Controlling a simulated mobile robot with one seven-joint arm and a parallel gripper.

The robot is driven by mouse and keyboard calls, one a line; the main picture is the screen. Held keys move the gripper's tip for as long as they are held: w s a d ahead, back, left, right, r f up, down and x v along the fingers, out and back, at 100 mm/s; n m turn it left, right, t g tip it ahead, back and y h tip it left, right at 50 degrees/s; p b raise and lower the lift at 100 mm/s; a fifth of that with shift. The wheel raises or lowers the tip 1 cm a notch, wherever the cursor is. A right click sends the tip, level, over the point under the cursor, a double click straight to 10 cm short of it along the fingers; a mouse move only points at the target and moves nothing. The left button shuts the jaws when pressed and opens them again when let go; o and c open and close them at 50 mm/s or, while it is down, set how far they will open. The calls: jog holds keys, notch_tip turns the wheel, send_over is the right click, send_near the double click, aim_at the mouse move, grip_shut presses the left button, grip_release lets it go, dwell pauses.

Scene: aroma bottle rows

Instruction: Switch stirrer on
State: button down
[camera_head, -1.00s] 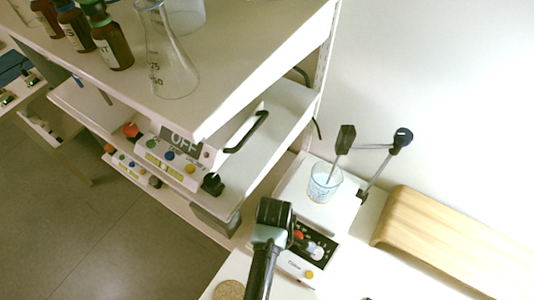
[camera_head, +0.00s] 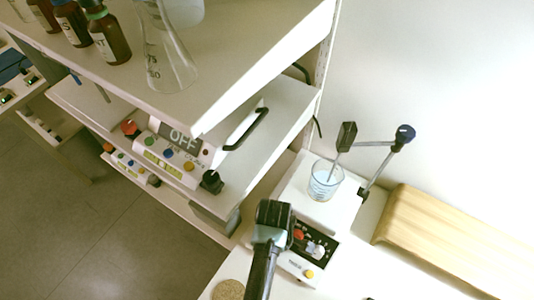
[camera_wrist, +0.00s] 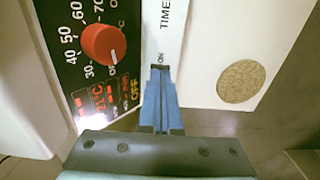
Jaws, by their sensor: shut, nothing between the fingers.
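The white stirrer (camera_head: 318,208) stands on the bench in the head view. A glass beaker (camera_head: 324,182) of clear liquid is on its top plate, with a probe dipping in. Its black front panel shows a red knob (camera_wrist: 104,45), also in the wrist view, beside a scale and a lit red display (camera_wrist: 98,103) with "OFF" lettering. My gripper (camera_wrist: 160,74) is shut and empty; its blue fingers point at a white strip printed "TIME" and "ON", beside the panel. Whether the tips touch the strip, I cannot tell. My wrist hides part of the front in the head view.
A wooden block (camera_head: 450,240) lies right of the stirrer. A round cork mat (camera_wrist: 241,81) lies on the bench nearby. Shelves at left hold brown bottles (camera_head: 105,35), a flask (camera_head: 168,60) and a device reading "OFF" (camera_head: 182,140). The support arm rises beside the beaker.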

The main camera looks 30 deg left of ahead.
jog(key=shift+f, duration=0.2)
notch_tip(320, 180, up, 7)
jog(key=p, duration=0.7)
dwell(0.4)
dwell(0.4)
